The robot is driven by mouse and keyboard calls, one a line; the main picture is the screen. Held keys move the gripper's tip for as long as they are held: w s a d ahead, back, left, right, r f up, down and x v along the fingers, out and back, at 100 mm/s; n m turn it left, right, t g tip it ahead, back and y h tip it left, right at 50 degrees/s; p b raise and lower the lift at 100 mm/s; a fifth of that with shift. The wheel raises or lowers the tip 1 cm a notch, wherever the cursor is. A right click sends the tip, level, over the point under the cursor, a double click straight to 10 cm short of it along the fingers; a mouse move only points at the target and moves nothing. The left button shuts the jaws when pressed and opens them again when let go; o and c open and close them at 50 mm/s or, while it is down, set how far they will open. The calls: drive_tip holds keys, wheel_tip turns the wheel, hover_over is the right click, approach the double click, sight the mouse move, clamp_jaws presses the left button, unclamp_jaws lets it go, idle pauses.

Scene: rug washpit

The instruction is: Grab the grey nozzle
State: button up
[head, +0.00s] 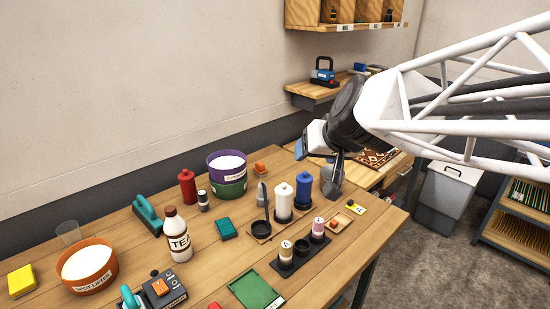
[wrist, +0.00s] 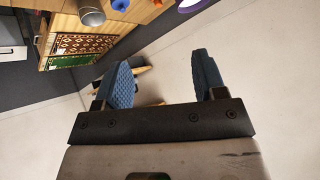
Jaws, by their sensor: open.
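My gripper (head: 300,149) is high over the far right end of the wooden table, with its blue pads pointing left. In the wrist view my gripper (wrist: 162,82) is open, with nothing between its two blue pads. A grey tapered piece (head: 333,182) stands on the table below my wrist, right of the blue bottle; it looks like the nozzle, but my arm partly overlaps it. A grey rounded piece (wrist: 92,12) shows at the top edge of the wrist view, apart from the pads; it appears to be the same thing.
A blue bottle (head: 304,190) and a white bottle (head: 284,202) stand close by on the left. Stacked purple and green bowls (head: 228,172) are farther left. A wall shelf (head: 322,93) is behind. The air around the pads is clear.

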drive_tip(key=w+a+r+m+t, duration=0.1)
drive_tip(key=w+a+t, duration=0.1)
drive_tip(key=w+a, duration=0.35)
drive_tip(key=w+a+r+t, duration=0.1)
drive_tip(key=w+a+t, duration=0.15)
drive_tip(key=w, duration=0.65)
drive_tip(key=m+h, duration=0.3)
drive_tip(key=h, duration=0.4)
hover_over(261, 187)
drive_tip(key=s, duration=0.4)
drive_tip(key=shift+f, duration=3.55)
drive_tip(key=f, duration=2.3)
drive_tip(key=shift+a+f, duration=0.35)
drive_tip(key=shift+w, duration=0.1)
drive_tip(key=shift+x, duration=1.2)
drive_tip(key=shift+w, duration=0.1)
